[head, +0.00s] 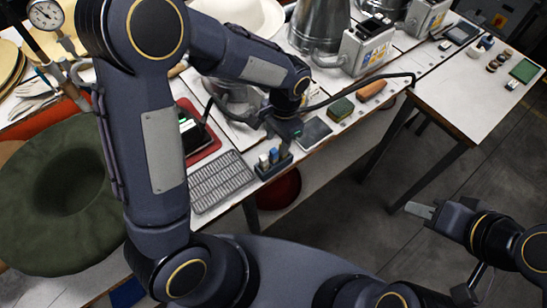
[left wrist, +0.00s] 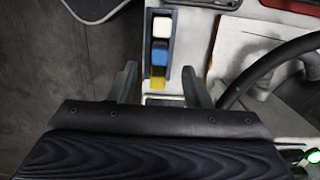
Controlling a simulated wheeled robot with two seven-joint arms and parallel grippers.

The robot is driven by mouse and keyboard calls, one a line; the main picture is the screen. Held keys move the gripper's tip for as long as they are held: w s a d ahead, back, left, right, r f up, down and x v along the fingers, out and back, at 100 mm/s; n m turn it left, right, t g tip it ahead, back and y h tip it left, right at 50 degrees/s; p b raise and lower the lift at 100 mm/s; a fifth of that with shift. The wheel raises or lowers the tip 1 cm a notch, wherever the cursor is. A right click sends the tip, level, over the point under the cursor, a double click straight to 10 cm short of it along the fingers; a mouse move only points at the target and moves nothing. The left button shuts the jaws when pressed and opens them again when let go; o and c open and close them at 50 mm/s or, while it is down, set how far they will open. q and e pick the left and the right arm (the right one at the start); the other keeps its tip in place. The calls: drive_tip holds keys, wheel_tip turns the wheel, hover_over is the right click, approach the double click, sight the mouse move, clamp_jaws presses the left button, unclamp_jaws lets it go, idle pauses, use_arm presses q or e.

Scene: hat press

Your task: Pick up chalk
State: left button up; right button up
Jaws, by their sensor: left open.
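A small dark holder (head: 272,172) with upright chalk (head: 273,155) stands at the table's front edge in the head view. In the left wrist view, a white chalk (left wrist: 162,25), a blue chalk (left wrist: 159,56) and a yellow chalk (left wrist: 157,83) sit in a row in the holder. My left gripper (head: 286,129) is just above and beyond the holder. It is open and empty, and its fingers (left wrist: 160,78) lie on either side of the yellow end of the row. My right gripper (head: 420,210) is off to the right over the floor, and its jaw opening is unclear.
A grey grid mat (head: 222,182) lies left of the holder, and a dark flat slab (head: 315,132) lies to its right. A green block (head: 341,109), a brown brush (head: 371,90) and a black cable (head: 350,98) are nearby. A green hat (head: 60,190) is at left.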

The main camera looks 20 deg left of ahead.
sight(274, 150)
use_arm(q)
drive_tip(key=f, duration=0.3)
drive_tip(key=s+f+p, duration=0.1)
drive_tip(key=f, duration=0.1)
drive_tip(key=shift+a+f, duration=0.1)
drive_tip(key=shift+a, duration=0.25)
clamp_jaws()
